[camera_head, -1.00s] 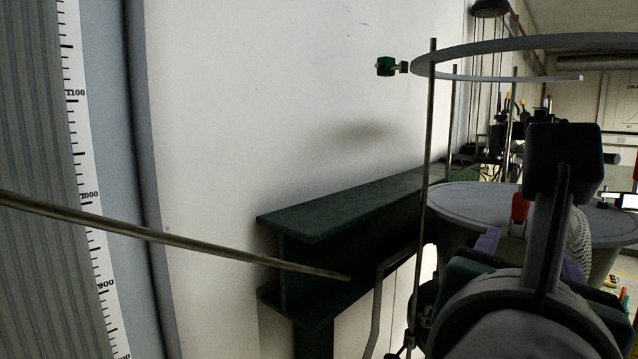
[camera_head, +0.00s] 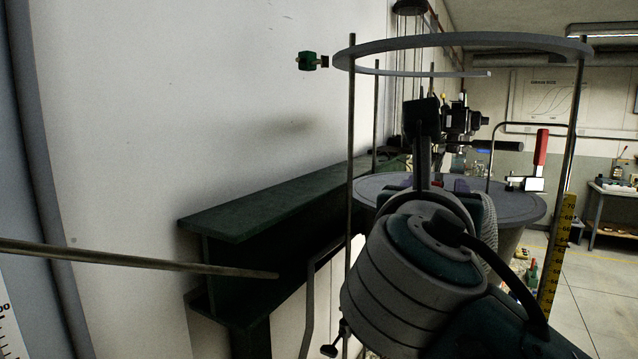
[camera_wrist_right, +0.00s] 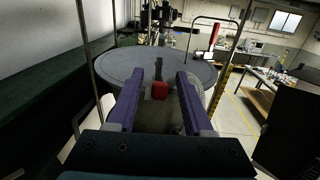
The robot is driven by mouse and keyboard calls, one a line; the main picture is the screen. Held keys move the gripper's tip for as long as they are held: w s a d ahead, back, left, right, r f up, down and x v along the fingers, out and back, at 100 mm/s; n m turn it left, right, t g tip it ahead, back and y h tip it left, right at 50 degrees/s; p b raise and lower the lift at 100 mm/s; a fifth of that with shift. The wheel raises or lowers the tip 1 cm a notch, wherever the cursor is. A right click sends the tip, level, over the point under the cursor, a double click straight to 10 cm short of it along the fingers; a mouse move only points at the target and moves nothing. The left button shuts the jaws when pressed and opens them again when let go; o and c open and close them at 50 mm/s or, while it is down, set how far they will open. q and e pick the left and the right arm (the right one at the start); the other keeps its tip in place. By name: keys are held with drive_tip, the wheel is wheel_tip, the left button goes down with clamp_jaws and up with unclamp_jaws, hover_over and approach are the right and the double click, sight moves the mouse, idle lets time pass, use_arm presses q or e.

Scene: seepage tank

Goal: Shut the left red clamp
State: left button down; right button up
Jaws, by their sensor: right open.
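The left red clamp shows as a short red block (camera_wrist_right: 160,91) in the right wrist view, low between my right fingers. A dark upright piece stands just beyond it. In the head view only a small red patch of it (camera_head: 408,184) shows beside my arm; its base is hidden and its handle angle is hard to tell. My right gripper (camera_wrist_right: 160,74) is open, with a purple finger on each side of the red block. I cannot tell whether they touch. My left gripper is out of view.
Another red clamp (camera_head: 541,148) stands with its handle upright on the right of the round grey plate (camera_head: 515,208). Metal posts (camera_head: 351,120) carry a ring (camera_head: 450,42) above the plate. A dark green beam (camera_head: 255,215) and a thin rod (camera_head: 140,257) lie to the left.

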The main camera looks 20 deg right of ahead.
clamp_jaws()
idle(1.4)
